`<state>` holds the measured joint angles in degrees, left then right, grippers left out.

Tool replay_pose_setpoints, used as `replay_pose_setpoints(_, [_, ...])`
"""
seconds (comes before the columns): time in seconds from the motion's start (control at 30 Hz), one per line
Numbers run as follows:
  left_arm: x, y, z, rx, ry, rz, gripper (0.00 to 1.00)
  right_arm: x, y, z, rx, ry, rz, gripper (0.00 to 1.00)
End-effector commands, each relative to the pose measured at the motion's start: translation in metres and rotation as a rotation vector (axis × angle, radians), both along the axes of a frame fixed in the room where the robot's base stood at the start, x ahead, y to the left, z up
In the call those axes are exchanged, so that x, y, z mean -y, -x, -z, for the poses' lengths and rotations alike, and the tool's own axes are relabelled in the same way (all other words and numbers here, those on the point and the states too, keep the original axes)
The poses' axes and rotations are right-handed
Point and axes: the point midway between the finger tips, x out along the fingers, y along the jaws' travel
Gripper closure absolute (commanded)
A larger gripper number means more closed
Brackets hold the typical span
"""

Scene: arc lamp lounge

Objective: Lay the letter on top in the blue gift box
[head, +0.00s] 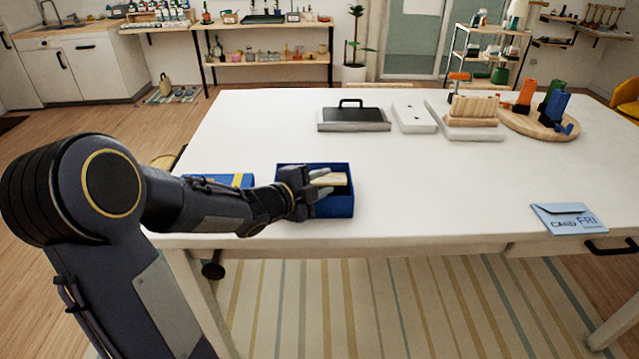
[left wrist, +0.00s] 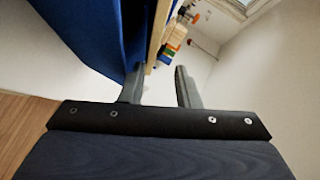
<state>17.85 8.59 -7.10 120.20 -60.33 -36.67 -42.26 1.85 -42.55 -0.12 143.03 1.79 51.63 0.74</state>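The letter, a light blue envelope with dark writing (head: 568,218), lies flat near the table's front right edge. The blue gift box (head: 342,206) stands open near the front left of the table. A cream-coloured item (head: 334,179) shows at the box, partly behind my gripper. My left gripper (head: 322,184) is at the box opening, far left of the letter. In the left wrist view its two fingers (left wrist: 160,85) are apart, with a blue wall (left wrist: 75,30) and a tan edge (left wrist: 158,30) beyond them. My right gripper is not in view.
A blue lid with a yellow band (head: 243,180) lies left of the box, partly behind my arm. At the back stand a grey case with a black handle (head: 353,119), a white block (head: 413,118), a wooden rack (head: 474,107) and a round board (head: 540,124). The middle is clear.

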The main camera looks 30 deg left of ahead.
Motion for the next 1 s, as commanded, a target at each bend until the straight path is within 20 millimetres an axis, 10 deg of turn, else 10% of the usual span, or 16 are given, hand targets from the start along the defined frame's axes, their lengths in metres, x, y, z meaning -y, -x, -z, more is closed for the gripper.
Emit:
replay_pose_setpoints(0.2, [0.0, 0.0, -0.018, -0.001, 0.001, -0.001, 0.71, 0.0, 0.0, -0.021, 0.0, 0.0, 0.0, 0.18])
replay_pose_setpoints(0.7, [-0.023, 0.099, -0.036, 0.001, -0.001, -0.005, 0.71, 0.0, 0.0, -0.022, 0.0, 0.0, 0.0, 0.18])
replay_pose_setpoints(1.0, [-0.036, 0.113, -0.048, -0.025, 0.074, -0.135, 0.71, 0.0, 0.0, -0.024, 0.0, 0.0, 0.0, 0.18])
